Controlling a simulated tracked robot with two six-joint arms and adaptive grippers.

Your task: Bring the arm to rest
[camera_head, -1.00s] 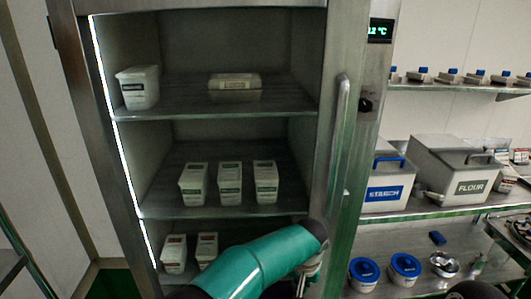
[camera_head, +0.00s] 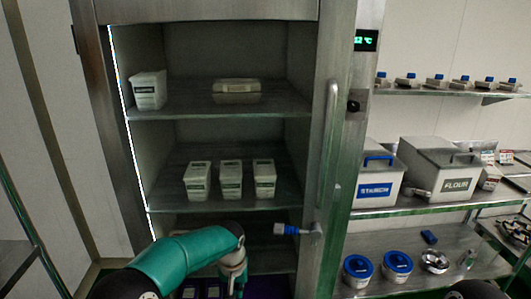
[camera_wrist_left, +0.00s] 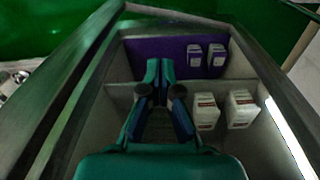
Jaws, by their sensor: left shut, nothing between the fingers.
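My left arm (camera_head: 185,257), teal with a pale wrist, comes in from the left, low in front of the open steel cabinet (camera_head: 105,130). Its wrist hangs downward, and the fingertips are hard to make out in the head view. In the left wrist view, my left gripper (camera_wrist_left: 160,75) is shut and empty, its fingers together over the cabinet's lower part. White boxes (camera_wrist_left: 206,112) stand on a shelf right of the fingers, apart from them. My right gripper is not in view.
White boxes (camera_head: 230,180) stand on the middle shelf, and a box (camera_head: 149,90) and a lidded container (camera_head: 237,92) on the upper one. A vertical handle (camera_head: 328,150) is at right. A blue-and-white part (camera_head: 290,229) juts below. Steel bins (camera_head: 440,172) stand farther right.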

